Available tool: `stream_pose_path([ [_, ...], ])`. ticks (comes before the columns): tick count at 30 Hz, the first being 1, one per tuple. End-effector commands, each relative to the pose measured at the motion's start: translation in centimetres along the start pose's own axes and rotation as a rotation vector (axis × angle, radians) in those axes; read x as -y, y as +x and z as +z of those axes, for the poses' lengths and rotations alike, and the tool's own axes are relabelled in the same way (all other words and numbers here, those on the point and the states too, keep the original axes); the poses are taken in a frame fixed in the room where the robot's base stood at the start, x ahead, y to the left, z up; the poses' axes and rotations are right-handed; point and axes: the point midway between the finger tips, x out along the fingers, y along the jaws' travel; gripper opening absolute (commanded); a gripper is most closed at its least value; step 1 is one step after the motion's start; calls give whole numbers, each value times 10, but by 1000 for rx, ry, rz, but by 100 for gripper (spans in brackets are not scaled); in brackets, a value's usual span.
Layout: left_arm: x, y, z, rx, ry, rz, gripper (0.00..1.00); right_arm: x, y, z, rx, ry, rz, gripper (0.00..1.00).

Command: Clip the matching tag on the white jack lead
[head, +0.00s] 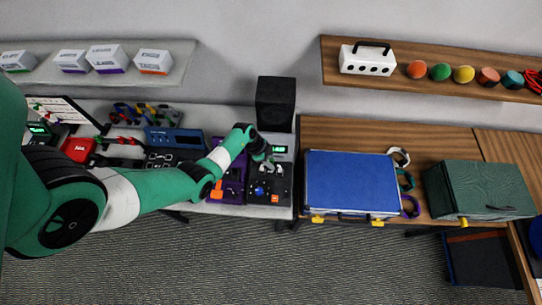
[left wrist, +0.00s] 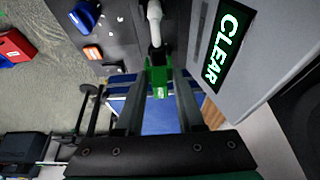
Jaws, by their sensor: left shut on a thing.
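My left gripper (head: 268,160) is over the dark device (head: 268,190) at the right end of the grey bench. In the left wrist view the left gripper (left wrist: 158,90) is shut on a small green piece (left wrist: 158,76), which looks like a tag or clip. A white rod-like part (left wrist: 154,22) runs up from the green piece; it may be the white jack lead. I cannot tell whether the green piece is clipped around it or only touches it. My right gripper is in neither view.
A grey box with a lit CLEAR display (left wrist: 220,45) stands close beside the gripper. A black speaker (head: 275,103) is behind. A blue case (head: 350,183), coloured rings (head: 407,181) and a green box (head: 480,190) are on the wooden table to the right.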

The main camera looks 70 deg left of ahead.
Motion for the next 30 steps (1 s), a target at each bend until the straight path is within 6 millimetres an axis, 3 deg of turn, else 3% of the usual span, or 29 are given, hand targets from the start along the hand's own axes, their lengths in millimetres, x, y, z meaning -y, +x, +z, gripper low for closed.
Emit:
stream_pose_path([
  [30,0,6,2,0,-1,1,0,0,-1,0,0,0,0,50],
])
